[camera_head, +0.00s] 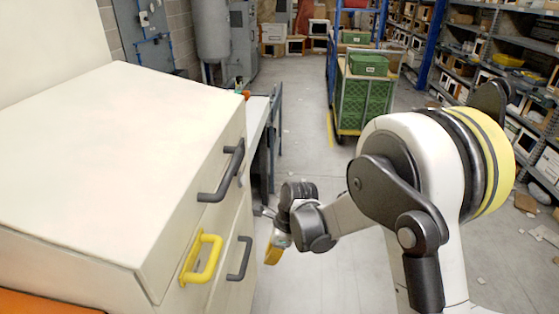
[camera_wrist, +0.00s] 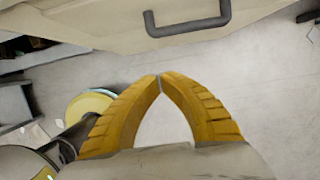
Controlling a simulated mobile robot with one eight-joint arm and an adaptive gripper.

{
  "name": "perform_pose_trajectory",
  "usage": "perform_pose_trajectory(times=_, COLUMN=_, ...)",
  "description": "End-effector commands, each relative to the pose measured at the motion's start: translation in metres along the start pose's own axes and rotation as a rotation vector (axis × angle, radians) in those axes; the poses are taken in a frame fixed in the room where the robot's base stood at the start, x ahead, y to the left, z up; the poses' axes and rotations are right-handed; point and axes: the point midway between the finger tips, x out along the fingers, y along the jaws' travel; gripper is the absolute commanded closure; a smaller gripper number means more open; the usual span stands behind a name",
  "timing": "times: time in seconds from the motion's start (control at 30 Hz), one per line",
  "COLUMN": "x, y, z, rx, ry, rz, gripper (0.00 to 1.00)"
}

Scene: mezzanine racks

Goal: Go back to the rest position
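My gripper (camera_head: 273,249) is in the camera_head view, just right of a cream cabinet and apart from it. In the camera_wrist view my gripper's two yellow fingers (camera_wrist: 159,78) meet at the tips, with nothing seen between them. The cream cabinet (camera_head: 120,150) has a yellow handle (camera_head: 203,258) and dark handles (camera_head: 222,172) on its front. A dark handle (camera_wrist: 188,27) also shows ahead of the fingers in the camera_wrist view. My arm is bent, reaching left toward the cabinet side.
A green cart (camera_head: 364,95) with bins stands at the back middle. Shelving racks (camera_head: 520,45) line the right. A table (camera_head: 257,115) stands behind the cabinet. The grey floor (camera_head: 305,140) is open between the table and the cart, with small scraps at the right.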

Motion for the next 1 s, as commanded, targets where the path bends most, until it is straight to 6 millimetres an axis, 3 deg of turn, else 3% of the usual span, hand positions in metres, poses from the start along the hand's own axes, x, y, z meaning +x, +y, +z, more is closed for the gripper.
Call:
perform_pose_trajectory(times=0.07, x=-0.007, y=0.000, z=-0.002, rx=-0.017, ry=0.001, rz=-0.008, gripper=1.00)
perform_pose_trajectory(times=0.17, x=-0.032, y=0.000, z=-0.008, rx=-0.094, ry=0.007, rz=-0.040, gripper=1.00)
perform_pose_trajectory(times=0.37, x=-0.122, y=0.014, z=-0.038, rx=-0.414, ry=0.064, rz=-0.160, gripper=1.00)
perform_pose_trajectory(times=0.6, x=-0.211, y=0.057, z=-0.086, rx=-0.853, ry=0.220, rz=-0.279, gripper=1.00)
perform_pose_trajectory(times=0.8, x=-0.257, y=0.105, z=-0.127, rx=-1.214, ry=0.409, rz=-0.322, gripper=1.00)
perform_pose_trajectory(times=1.0, x=-0.274, y=0.146, z=-0.160, rx=-1.507, ry=0.595, rz=-0.304, gripper=1.00)
